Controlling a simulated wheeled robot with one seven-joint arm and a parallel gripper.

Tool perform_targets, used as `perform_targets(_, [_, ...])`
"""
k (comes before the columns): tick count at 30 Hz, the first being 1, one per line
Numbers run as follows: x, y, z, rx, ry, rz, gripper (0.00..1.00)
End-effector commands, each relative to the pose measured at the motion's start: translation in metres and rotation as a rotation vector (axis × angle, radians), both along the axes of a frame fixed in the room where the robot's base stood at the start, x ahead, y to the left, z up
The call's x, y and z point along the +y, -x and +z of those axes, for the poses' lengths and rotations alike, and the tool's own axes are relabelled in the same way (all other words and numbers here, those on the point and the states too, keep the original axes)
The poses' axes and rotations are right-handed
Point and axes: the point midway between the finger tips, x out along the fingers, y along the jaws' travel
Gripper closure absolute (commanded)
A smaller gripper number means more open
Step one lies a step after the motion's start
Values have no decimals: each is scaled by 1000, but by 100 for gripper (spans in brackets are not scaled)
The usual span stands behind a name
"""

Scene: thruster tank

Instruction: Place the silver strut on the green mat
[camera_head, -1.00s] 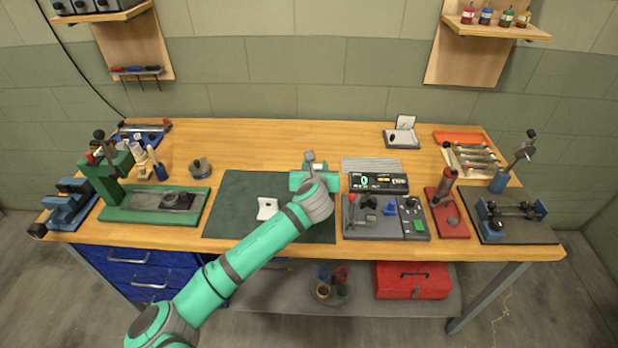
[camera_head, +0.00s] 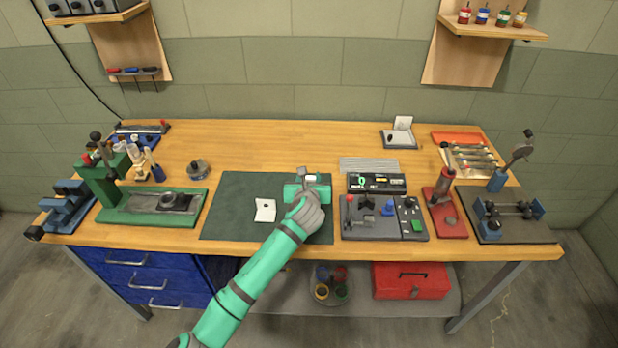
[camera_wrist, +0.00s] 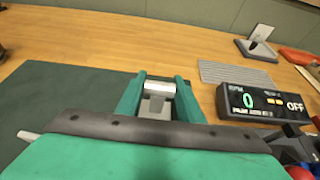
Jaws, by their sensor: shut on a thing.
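The green mat (camera_head: 225,215) lies on the middle of the wooden bench; it also fills the left of the wrist view (camera_wrist: 60,100). My gripper (camera_head: 307,180) is over the mat's back right part. In the wrist view, my gripper's (camera_wrist: 158,92) two green fingers are shut on the silver strut (camera_wrist: 158,88), whose shiny rounded end shows between them. In the head view, only a small grey part of the strut (camera_head: 303,171) shows at the fingers. I cannot tell whether the strut touches the mat.
A pale plate with a hole (camera_head: 265,210) lies on the mat, left of my gripper. A control box (camera_head: 385,230) and an RPM display (camera_head: 377,184) stand close to the mat's right. A green press (camera_head: 150,205) stands to its left. The mat's left part is clear.

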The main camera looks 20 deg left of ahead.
Motion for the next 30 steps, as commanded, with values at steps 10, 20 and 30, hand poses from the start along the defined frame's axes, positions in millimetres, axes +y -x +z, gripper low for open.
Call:
perform_targets(10, [0,0,-1,0,1,0,47])
perform_targets(20, [-2,9,6,-3,0,0,47])
perform_targets(30, [-20,65,30,-2,-2,-4,47])
